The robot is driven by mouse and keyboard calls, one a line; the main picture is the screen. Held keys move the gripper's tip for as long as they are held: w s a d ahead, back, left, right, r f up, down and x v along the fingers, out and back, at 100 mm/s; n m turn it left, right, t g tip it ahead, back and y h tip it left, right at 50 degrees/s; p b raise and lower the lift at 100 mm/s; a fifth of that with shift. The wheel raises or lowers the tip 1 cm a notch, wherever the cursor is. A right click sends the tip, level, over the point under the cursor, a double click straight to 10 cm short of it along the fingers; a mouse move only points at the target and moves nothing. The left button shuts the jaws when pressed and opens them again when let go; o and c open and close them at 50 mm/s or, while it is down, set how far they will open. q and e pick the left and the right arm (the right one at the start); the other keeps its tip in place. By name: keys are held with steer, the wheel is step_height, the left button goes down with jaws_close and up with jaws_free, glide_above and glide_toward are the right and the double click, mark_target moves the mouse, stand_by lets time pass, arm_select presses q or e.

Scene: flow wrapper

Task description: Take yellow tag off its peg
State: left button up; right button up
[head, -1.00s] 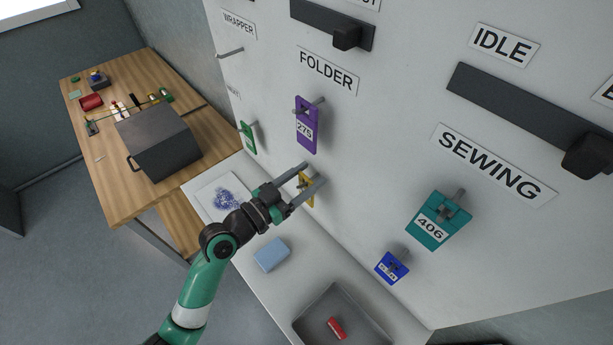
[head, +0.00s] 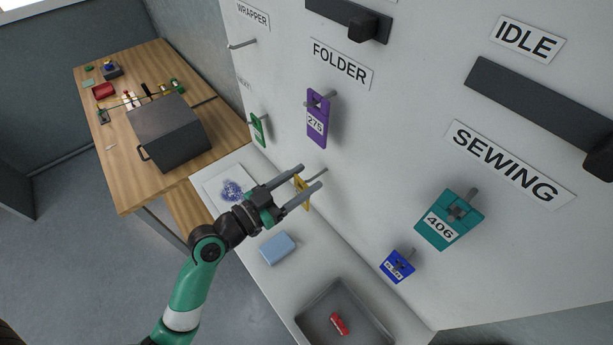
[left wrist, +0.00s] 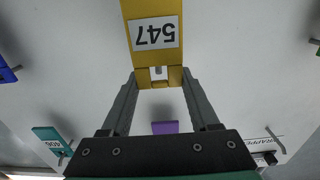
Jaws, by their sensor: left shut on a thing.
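The yellow tag (head: 302,190) is held between the two fingers of my left gripper (head: 308,178), out in front of the white board. In the left wrist view the tag (left wrist: 148,14) shows a white label with 547, upside down, and its notched end lies between the fingertips (left wrist: 159,78). A thin grey peg (head: 318,174) sticks out of the board just behind the tag. I cannot tell whether the peg's tip is still inside the tag's notch. My right gripper is not in view.
Purple tag 275 (head: 317,125), a green tag (head: 258,130), teal tag 406 (head: 449,219) and a blue tag (head: 397,266) hang on the board nearby. Below are a light blue block (head: 278,248) and a grey tray (head: 372,318) holding a red object (head: 340,324).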

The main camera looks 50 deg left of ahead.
arm_select(q)
steer(key=shift+s+b, duration=0.6)
steer(key=shift+s, duration=2.05)
steer(key=w+d+f+n+y, duration=0.1)
steer(key=d+f, duration=0.2)
steer(key=f, duration=0.4)
steer(key=shift+f+y, duration=0.2)
steer(key=shift+y, duration=0.1)
steer(key=shift+m+h, duration=0.3)
steer(key=shift+h, duration=0.2)
steer(key=d+f, duration=0.1)
steer(key=d, duration=0.1)
steer(key=s+d+f, duration=0.1)
steer(key=d+f, duration=0.1)
steer(key=s+d+f, duration=0.1)
steer(key=d+f, duration=0.1)
steer(key=shift+f, duration=0.2)
